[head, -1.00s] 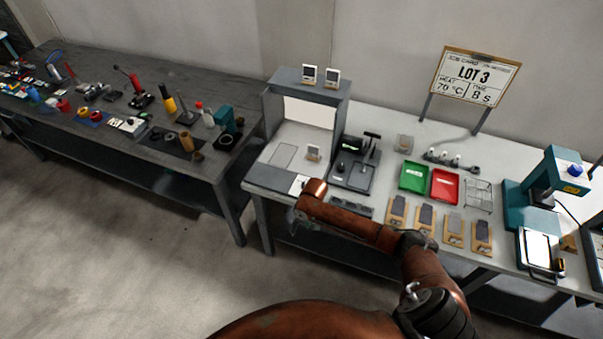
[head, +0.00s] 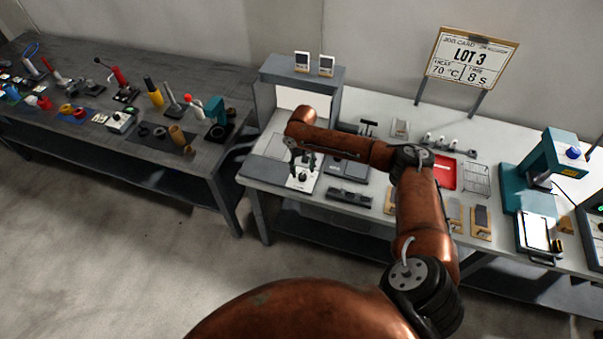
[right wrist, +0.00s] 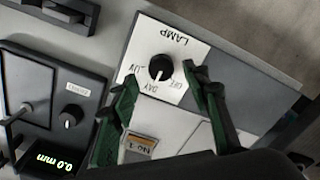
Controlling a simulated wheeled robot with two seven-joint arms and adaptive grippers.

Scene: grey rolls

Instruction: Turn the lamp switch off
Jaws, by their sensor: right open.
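The lamp switch (right wrist: 161,67) is a black round knob on a white plate marked LAMP, UV, DAY and OFF. Its white mark points toward DAY in the right wrist view. In the head view the white switch plate (head: 298,183) sits at the front left of the white bench, below the grey booth. My right gripper (head: 303,164) is above the switch. In the right wrist view its two green-padded fingers (right wrist: 166,76) are apart, one on either side of the knob, with nothing between them in their grip. I cannot tell their height over the plate. My left gripper is not in view.
A gauge with a 0.0 mm display (right wrist: 55,163) lies left of the switch in the wrist view. A small tagged piece (right wrist: 139,147) is near one finger. The grey booth (head: 300,75) rises behind the switch. A red tray (head: 446,172) lies farther right.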

